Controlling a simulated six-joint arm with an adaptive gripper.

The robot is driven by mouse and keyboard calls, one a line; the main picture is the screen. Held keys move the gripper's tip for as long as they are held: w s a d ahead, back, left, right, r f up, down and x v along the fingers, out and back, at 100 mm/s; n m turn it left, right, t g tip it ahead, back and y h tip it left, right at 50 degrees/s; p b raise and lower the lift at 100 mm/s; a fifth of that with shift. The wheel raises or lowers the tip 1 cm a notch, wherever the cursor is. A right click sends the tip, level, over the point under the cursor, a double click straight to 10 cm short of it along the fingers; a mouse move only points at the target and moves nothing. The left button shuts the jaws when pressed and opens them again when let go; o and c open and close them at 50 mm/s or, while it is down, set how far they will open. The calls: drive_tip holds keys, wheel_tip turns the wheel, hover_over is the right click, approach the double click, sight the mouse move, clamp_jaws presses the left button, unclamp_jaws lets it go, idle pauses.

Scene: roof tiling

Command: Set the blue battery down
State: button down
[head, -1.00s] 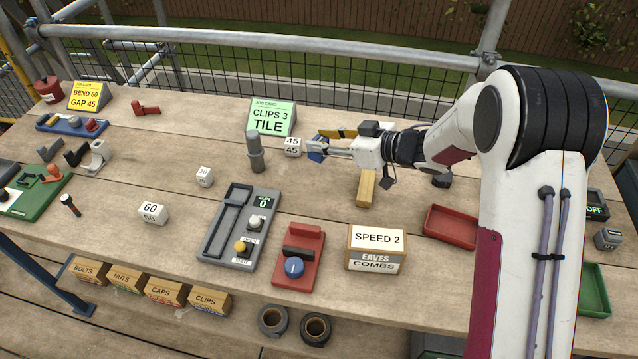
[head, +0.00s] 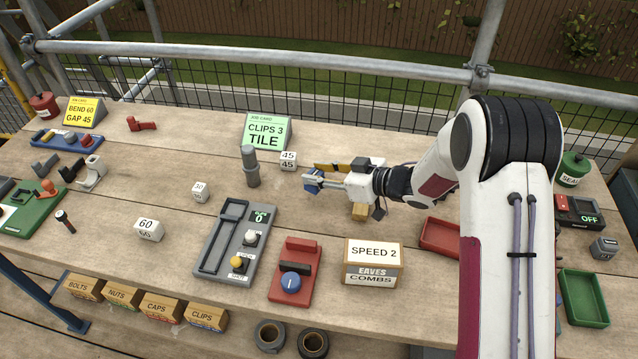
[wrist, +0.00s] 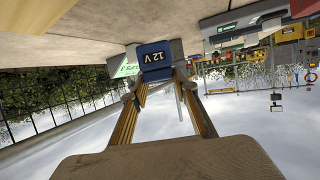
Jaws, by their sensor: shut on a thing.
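The blue battery (head: 312,188) is between the fingertips of my gripper (head: 316,181), which is shut on it. In the head view my gripper is over the middle of the bench, right of the grey upright cylinder (head: 250,166). I cannot tell whether the battery touches the bench or is just above it.
A white "45" block (head: 288,161) and the green job card (head: 265,133) stand behind. The grey device with a slot (head: 237,240) and the red device (head: 297,272) are in front. Bare bench (head: 315,218) lies between.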

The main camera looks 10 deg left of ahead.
sight(320, 190)
drive_tip(key=shift+f, duration=1.85)
drive_tip(key=shift+f, duration=0.1)
drive_tip(key=c, duration=1.6)
unclamp_jaws()
drive_tip(key=shift+d, duration=0.1)
drive_tip(key=v, duration=1.2)
